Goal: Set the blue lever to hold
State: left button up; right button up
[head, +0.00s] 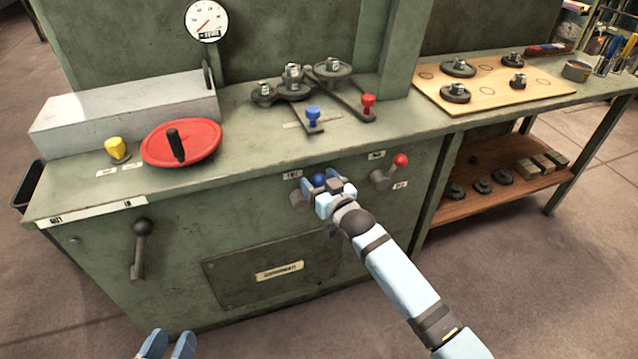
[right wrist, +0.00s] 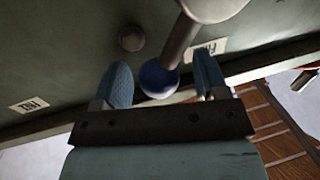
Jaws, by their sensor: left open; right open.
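The blue lever's ball knob (head: 319,180) is on the green cabinet's front, below the bench top. My right gripper (head: 325,187) is at it and hides part of the lever. In the right wrist view the blue knob (right wrist: 159,79) lies between the two open fingers, with visible gaps on both sides. Its grey shaft (right wrist: 180,38) runs up and right to the pivot. One small label (right wrist: 207,50) is beside the shaft, another (right wrist: 27,105) is far left; I cannot read them surely. My left gripper (head: 168,344) is open and empty at the bottom edge.
A red-knobbed lever (head: 401,160) is just right of the blue one. A dark-knobbed lever (head: 142,228) is on the cabinet's left. A red handwheel (head: 181,143), yellow knob (head: 117,149) and small blue (head: 313,114) and red (head: 368,101) handles are on the bench top.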

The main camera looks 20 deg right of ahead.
grip_shut()
dwell(0.3)
